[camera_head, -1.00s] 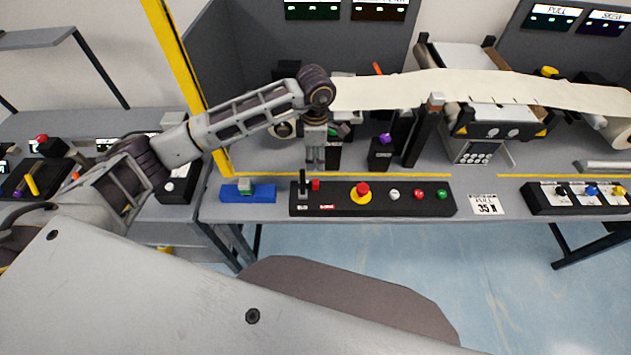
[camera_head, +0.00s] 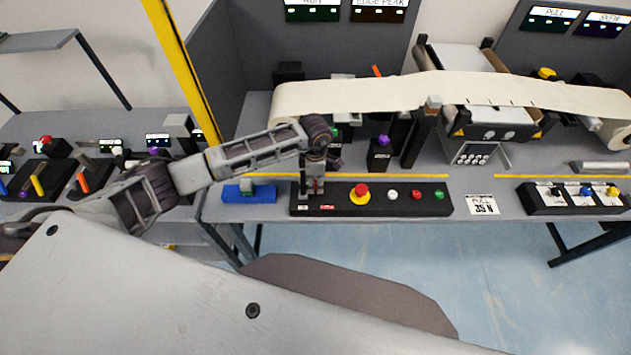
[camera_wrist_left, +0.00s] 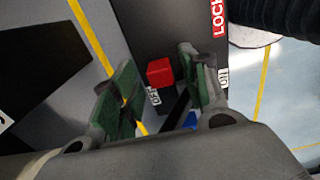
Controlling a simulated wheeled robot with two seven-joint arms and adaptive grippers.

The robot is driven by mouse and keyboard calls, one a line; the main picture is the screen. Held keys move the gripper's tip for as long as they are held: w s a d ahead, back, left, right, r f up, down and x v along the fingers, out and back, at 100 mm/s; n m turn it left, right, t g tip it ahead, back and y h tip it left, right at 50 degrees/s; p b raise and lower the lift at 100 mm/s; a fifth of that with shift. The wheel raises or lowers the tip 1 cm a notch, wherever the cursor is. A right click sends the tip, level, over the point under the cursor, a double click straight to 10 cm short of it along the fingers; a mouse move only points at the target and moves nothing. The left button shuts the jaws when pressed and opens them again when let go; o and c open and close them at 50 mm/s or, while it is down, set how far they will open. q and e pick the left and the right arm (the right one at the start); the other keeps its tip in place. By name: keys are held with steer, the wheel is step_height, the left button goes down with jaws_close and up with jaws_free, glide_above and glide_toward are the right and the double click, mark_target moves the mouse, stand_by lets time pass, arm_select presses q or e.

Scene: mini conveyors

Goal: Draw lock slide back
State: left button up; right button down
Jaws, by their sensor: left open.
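The long black control box (camera_head: 340,209) stands at the front edge of the bench. In the left wrist view, a red block (camera_wrist_left: 160,72) on a black face (camera_wrist_left: 155,30) lies between the green-padded fingers of my left gripper (camera_wrist_left: 157,78). A red and white LOCK label (camera_wrist_left: 218,18) is near the right finger. I take the red block for the lock slide. In the head view, my left gripper (camera_head: 312,185) points down over the box's left end, beside a black upright lever (camera_head: 303,180). It is open, and I cannot tell whether it touches the block. My right gripper is out of view.
A red button on a yellow base (camera_head: 360,194) and small white, red and green buttons sit right of the gripper. A blue block (camera_head: 249,192) lies to the left. A yellow post (camera_head: 185,75) stands behind the arm, and a pale paper web (camera_head: 390,94) runs behind the box.

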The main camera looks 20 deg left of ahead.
arm_select(q)
steer(key=shift+f, duration=0.6)
steer(key=shift+c, duration=0.2)
jaws_close()
